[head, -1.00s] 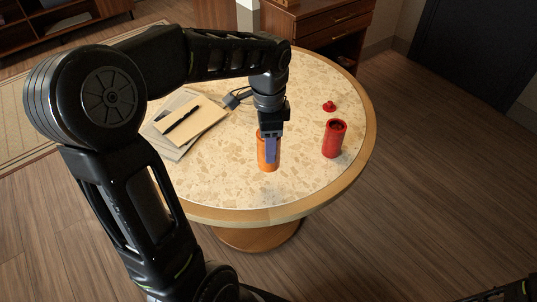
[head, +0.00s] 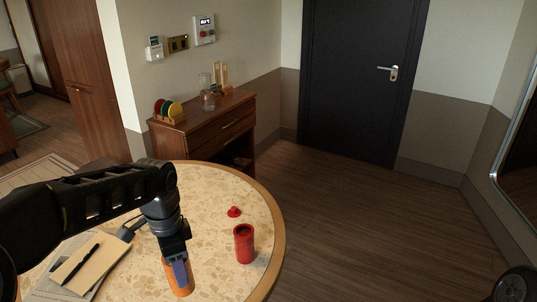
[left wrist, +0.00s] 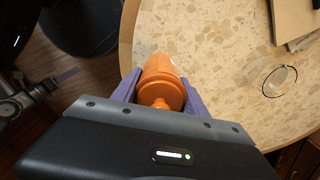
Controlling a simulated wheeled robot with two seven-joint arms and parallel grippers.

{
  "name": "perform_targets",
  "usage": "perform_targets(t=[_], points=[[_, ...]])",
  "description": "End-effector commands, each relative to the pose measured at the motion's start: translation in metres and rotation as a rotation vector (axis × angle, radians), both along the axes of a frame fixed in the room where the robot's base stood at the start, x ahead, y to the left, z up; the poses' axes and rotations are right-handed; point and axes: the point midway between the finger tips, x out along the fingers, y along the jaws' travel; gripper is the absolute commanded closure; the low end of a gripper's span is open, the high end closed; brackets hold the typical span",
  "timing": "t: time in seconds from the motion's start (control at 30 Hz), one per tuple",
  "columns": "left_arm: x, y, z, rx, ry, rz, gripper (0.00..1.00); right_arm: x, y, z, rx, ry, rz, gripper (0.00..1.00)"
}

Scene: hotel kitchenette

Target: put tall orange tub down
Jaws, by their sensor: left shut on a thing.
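My left gripper (head: 180,272) is shut on the tall orange tub (head: 173,287), which shows upright at the round stone-topped table (head: 225,189). In the left wrist view the orange tub (left wrist: 166,66) sits between the two purple fingers, with its narrower knobbed end toward the palm. I cannot tell whether its base touches the tabletop. A red tub (head: 244,244) stands open on the table to the right, with a small red lid (head: 234,212) behind it.
A notepad with a pen (head: 82,262) lies on papers at the table's left. A clear glass (left wrist: 279,80) shows in the left wrist view. A wooden cabinet (head: 200,133) stands behind the table. The floor toward the black door (head: 352,80) is clear.

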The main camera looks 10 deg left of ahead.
Motion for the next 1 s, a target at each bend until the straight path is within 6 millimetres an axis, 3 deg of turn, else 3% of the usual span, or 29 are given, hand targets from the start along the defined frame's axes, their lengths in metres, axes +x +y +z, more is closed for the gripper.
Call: perform_targets(t=[0.23, 0.47, 0.57, 0.7, 0.83, 1.0], points=[[0.002, 0.0, 0.001, 0.0, -0.001, 0.126, 1.0, 0.0, 0.0, 0.0, 0.0, 0.0, 0.0, 0.64], [0.029, 0.002, 0.004, 0.0, 0.001, 0.522, 1.0, 0.0, 0.0, 0.0, 0.0, 0.0, 0.0, 0.64], [0.051, -0.011, -0.003, 0.0, 0.002, 0.7, 1.0, 0.0, 0.0, 0.0, 0.0, 0.0, 0.0, 0.64], [0.085, -0.046, -0.021, 0.001, 0.003, 0.892, 1.0, 0.0, 0.0, 0.0, 0.0, 0.0, 0.0, 0.64], [0.105, -0.085, -0.041, 0.001, 0.002, 0.911, 1.0, 0.0, 0.0, 0.0, 0.0, 0.0, 0.0, 0.64], [0.108, -0.116, -0.059, 0.001, 0.0, 0.846, 1.0, 0.0, 0.0, 0.0, 0.0, 0.0, 0.0, 0.64]])
